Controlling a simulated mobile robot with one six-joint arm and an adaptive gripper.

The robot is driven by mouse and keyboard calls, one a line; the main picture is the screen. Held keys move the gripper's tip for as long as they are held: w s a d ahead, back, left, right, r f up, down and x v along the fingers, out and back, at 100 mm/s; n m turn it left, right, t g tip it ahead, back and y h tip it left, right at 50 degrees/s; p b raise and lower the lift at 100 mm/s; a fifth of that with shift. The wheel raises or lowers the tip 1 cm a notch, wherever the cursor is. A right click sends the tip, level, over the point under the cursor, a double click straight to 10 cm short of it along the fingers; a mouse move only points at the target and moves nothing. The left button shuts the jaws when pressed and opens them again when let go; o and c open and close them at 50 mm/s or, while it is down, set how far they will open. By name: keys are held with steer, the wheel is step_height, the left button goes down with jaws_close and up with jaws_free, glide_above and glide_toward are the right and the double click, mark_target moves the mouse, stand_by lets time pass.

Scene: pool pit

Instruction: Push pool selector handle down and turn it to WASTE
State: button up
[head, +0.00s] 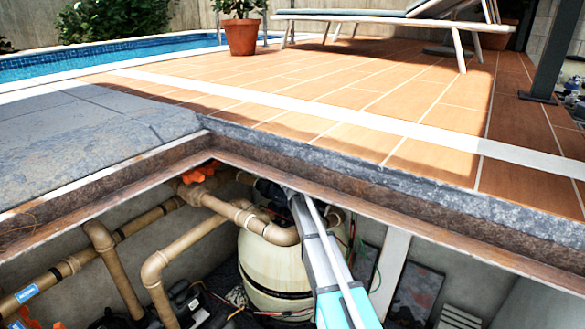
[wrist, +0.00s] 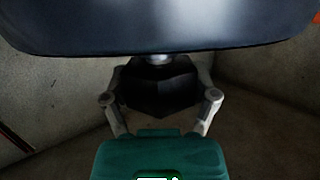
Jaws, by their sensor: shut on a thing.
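In the wrist view a broad, dark, smooth shape with a rounded lower edge, which I take for the selector handle (wrist: 160,32), fills the top. My gripper (wrist: 160,72) runs up to it, its grey finger links on both sides. The fingertips are hidden by the dark shape, and the jaws are shut on it. In the head view my arm reaches down into the pit to the top of a cream filter tank (head: 268,268). A dark part, likely the valve (head: 268,190), shows beside its end. No WASTE label or handle direction can be read.
Beige pipes (head: 155,270) and an orange valve handle (head: 200,172) lie left of the tank. The pit's rusty rim (head: 350,205) and stone edge run just above my arm. A tiled deck, potted plant (head: 241,36), lounger and pool (head: 120,55) lie beyond.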

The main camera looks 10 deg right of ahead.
steer(key=shift+m+h, duration=0.8)
steer(key=shift+h, duration=0.2)
steer(key=shift+r+p, duration=0.4)
steer(key=o, duration=1.1)
steer(key=shift+o, duration=0.2)
steer(key=shift+p+v, duration=1.05)
steer(key=shift+v, duration=2.25)
steer(key=shift+d, duration=0.1)
